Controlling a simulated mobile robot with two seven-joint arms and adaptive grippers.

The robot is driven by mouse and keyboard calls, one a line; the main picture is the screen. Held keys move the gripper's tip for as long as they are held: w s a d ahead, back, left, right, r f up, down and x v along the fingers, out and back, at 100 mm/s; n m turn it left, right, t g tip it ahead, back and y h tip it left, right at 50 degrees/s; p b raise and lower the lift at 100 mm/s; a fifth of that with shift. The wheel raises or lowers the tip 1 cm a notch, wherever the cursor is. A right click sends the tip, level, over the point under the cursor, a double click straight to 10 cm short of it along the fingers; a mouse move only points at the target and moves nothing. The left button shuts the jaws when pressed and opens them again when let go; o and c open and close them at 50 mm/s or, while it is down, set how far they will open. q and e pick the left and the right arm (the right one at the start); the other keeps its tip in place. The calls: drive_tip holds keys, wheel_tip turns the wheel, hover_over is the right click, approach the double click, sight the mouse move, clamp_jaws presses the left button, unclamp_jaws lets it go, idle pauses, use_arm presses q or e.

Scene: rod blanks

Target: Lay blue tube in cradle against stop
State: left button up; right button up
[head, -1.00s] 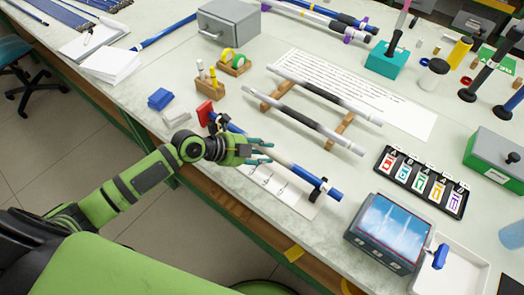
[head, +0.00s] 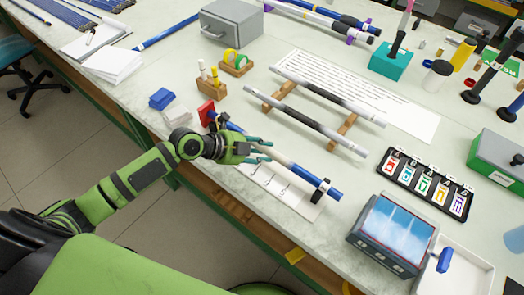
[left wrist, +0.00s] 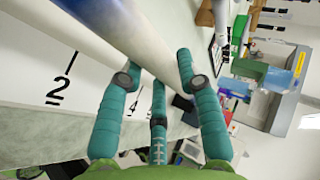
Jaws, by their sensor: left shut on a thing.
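The blue tube (head: 292,170), white in the middle with blue ends, lies at the front edge of the table. It rests in or just over the cradle, whose black holder (head: 321,190) shows near its right end; contact there is too small to tell. A red stop block (head: 206,112) stands at the tube's left end; I cannot tell whether they touch. My left gripper (head: 264,151) is shut on the tube's middle. In the left wrist view the teal fingers (left wrist: 158,95) are at the pale tube (left wrist: 120,35). My right gripper is not in view.
A white numbered strip (head: 281,190) lies under the tube. Behind it, two grey-and-white rods (head: 310,128) lie on wooden rests. A screen box (head: 392,230) and white tray (head: 468,272) stand at the right. A blue block (head: 161,98) lies left of the stop.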

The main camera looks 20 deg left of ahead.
use_arm(q)
drive_tip(key=shift+a, duration=0.1)
drive_tip(key=o, duration=1.2)
drive_tip(key=shift+o, duration=0.2)
drive_tip(key=v, duration=1.2)
